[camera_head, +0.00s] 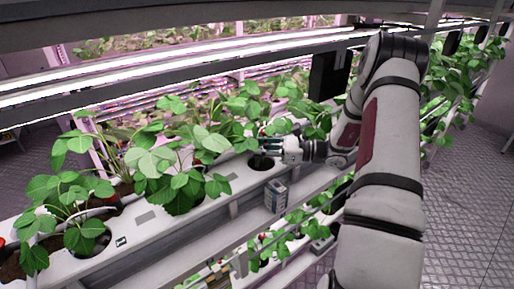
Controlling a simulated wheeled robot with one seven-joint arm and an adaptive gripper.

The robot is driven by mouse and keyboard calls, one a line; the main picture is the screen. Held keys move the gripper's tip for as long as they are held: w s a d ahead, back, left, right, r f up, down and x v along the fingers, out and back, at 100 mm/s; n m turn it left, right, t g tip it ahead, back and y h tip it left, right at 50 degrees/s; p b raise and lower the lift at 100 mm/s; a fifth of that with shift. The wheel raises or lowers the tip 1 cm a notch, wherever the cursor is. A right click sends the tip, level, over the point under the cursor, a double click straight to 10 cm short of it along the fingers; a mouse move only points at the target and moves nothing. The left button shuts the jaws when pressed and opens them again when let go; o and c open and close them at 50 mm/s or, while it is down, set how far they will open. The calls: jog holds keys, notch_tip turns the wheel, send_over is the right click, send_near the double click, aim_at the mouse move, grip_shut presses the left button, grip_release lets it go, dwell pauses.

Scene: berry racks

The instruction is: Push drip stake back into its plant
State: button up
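My arm reaches in from the right, and my gripper (268,144) is over the white trough (150,222), among the leaves of a strawberry plant (246,130). A dark round planting hole (261,163) lies just below the gripper. The fingers are small and partly lost against the leaves, so I cannot tell whether they are open, shut or holding something. I cannot make out a drip stake clearly; it may be hidden by the gripper or foliage.
More strawberry plants (175,170) stand along the trough to the left. A small grey-white box (276,195) is at the trough's front side. Light tubes (180,66) run above the plants. A lower planted tier lies below. Open floor (465,215) is at the right.

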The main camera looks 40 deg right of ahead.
jog(key=shift+f, duration=0.5)
dwell(0.7)
jog(key=shift+f+b, duration=0.35)
jog(key=shift+f+b, duration=0.3)
jog(key=shift+f, duration=0.4)
jog(key=o, duration=1.3)
jog(key=shift+o, duration=0.2)
jog(key=shift+r, duration=0.15)
jog(key=shift+r+p, duration=1.15)
jog(key=shift+r, duration=1.75)
